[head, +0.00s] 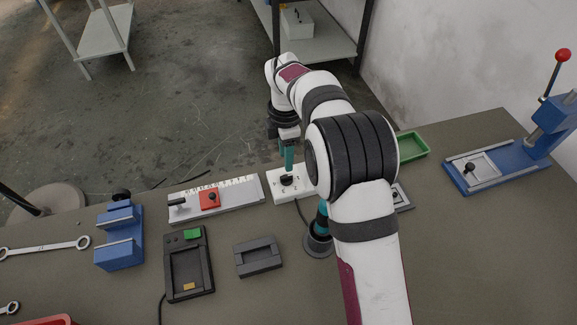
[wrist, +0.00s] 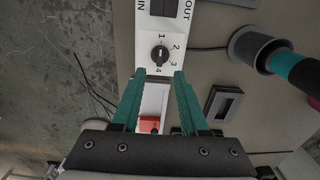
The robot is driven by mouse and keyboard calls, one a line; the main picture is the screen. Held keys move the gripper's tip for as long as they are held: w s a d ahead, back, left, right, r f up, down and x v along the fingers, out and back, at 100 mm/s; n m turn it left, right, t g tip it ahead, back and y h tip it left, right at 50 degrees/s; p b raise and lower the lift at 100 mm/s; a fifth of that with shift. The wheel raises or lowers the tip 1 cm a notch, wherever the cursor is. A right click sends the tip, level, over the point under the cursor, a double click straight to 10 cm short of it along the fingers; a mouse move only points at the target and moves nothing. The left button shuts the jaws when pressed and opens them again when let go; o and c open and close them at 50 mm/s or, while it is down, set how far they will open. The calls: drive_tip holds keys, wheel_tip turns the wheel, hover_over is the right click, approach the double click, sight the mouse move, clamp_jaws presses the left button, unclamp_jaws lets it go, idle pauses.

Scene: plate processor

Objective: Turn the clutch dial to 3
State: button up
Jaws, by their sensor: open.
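The clutch dial (wrist: 159,54) is a small round black knob on a white panel (wrist: 196,40), with the numbers 1 to 4 printed around it. A pale mark shows on the knob, but I cannot tell for sure which number it points to. In the head view the dial (head: 287,181) sits on a white box (head: 283,196) at the table's far edge. My gripper (wrist: 160,73) has two teal fingers, apart and empty, with the dial just beyond their tips in the wrist view. In the head view my gripper (head: 289,170) is above the dial, pointing down; whether it touches is unclear.
A black switch (wrist: 164,6) marked IN and OUT is on the same panel. Left of the box is a white slide unit (head: 237,194) with a red block (head: 209,199). A dark grey holder (head: 258,257) lies nearer. A green tray (head: 411,146) is to the right.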

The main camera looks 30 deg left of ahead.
sight(286, 176)
wheel_tip(286, 176, down, 7)
drive_tip(key=shift+f, duration=0.15)
clamp_jaws()
idle(0.4)
